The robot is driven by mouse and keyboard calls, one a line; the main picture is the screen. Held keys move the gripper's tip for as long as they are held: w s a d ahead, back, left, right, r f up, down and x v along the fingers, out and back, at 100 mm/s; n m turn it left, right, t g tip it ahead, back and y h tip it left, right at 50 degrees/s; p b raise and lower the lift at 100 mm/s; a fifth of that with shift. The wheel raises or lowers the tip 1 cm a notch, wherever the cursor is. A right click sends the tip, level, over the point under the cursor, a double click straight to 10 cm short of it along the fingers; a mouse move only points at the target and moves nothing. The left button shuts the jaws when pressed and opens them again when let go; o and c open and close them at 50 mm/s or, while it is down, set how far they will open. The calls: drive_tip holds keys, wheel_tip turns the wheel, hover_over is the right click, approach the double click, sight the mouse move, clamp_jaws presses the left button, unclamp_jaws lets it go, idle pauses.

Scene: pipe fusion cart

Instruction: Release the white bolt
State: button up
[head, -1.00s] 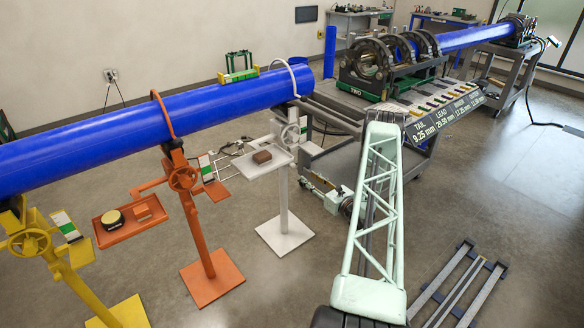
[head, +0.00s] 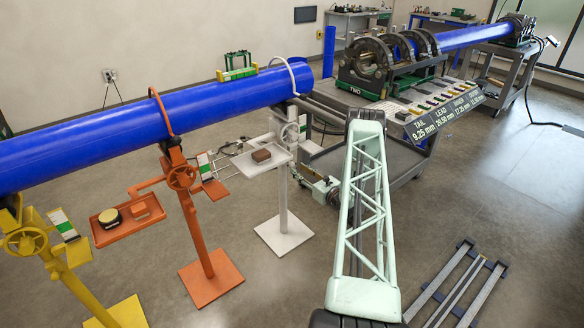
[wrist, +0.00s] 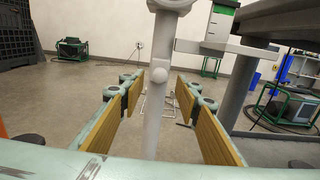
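A small rounded white bolt head (wrist: 159,75) shows on the post. My gripper (wrist: 160,84) is open, with one yellow-padded finger on each side of the post and bolt. Gaps show between the pads and the post, so it holds nothing. In the head view my gripper (head: 322,187) is small, low beside the white stand, and the bolt cannot be made out.
The white stand carries a tray (head: 248,166) with a brown block and a handwheel. Orange (head: 211,281) and yellow (head: 122,313) stands are to the left. The grey fusion cart (head: 405,161) is close on the right. Rails (head: 455,285) lie on the floor; floor around them is clear.

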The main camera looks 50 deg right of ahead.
sight(293, 166)
drive_tip(key=shift+b+x, duration=0.55)
drive_tip(key=shift+x, duration=2.55)
drive_tip(key=shift+c, duration=0.4)
